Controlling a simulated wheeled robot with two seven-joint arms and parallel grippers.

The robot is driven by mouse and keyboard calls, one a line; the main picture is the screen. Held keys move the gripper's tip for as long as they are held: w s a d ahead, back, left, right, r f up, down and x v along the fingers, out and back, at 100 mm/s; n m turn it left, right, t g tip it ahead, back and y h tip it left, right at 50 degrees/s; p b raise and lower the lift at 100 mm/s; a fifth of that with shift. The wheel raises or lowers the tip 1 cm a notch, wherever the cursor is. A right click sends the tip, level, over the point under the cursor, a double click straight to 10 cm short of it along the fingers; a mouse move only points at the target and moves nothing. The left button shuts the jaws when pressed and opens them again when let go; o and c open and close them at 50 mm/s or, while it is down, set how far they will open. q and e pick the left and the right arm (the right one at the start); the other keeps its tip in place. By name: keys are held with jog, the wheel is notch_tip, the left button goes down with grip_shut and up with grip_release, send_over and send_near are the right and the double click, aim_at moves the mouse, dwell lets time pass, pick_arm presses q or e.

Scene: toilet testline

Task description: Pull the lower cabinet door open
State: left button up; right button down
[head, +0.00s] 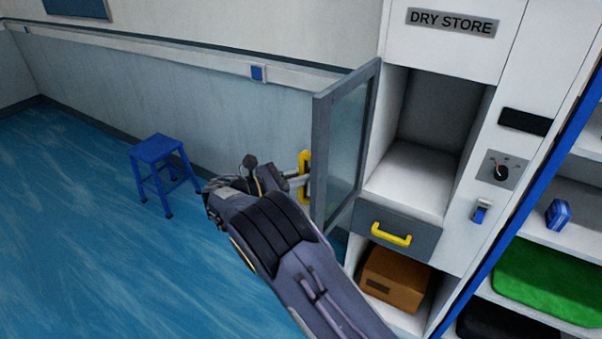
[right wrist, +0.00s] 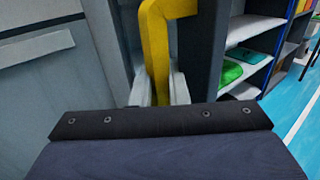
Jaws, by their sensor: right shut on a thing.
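The cabinet door (head: 345,150) has a grey frame and a glass pane. It stands swung out from the white cabinet marked DRY STORE, and the empty compartment (head: 410,180) behind it is exposed. A yellow upright handle (head: 304,160) sits on the door's outer side. My right gripper (head: 300,181) is shut on this handle. In the right wrist view the yellow handle (right wrist: 155,45) runs down between the gripper's two pale fingers (right wrist: 160,90). My left gripper is in neither view.
Below the compartment is a shut grey drawer (head: 370,222) with a yellow handle, then a brown box (head: 395,278) in an open space. A blue-edged shelf unit (head: 540,180) stands at right. A blue stool (head: 157,150) stands at left, with clear blue floor around it.

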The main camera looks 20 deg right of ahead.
jog(key=shift+w, duration=0.15)
jog(key=c, duration=1.5)
grip_release()
jog(key=shift+d, duration=0.15)
jog(key=a, duration=0.2)
jog(key=a+b, duration=0.1)
jog(key=a, duration=0.2)
jog(key=s+a, duration=0.1)
jog(key=a, duration=0.2)
jog(key=shift+s+b, duration=0.1)
jog(key=shift+b, duration=0.25)
jog(key=shift+d, duration=0.1)
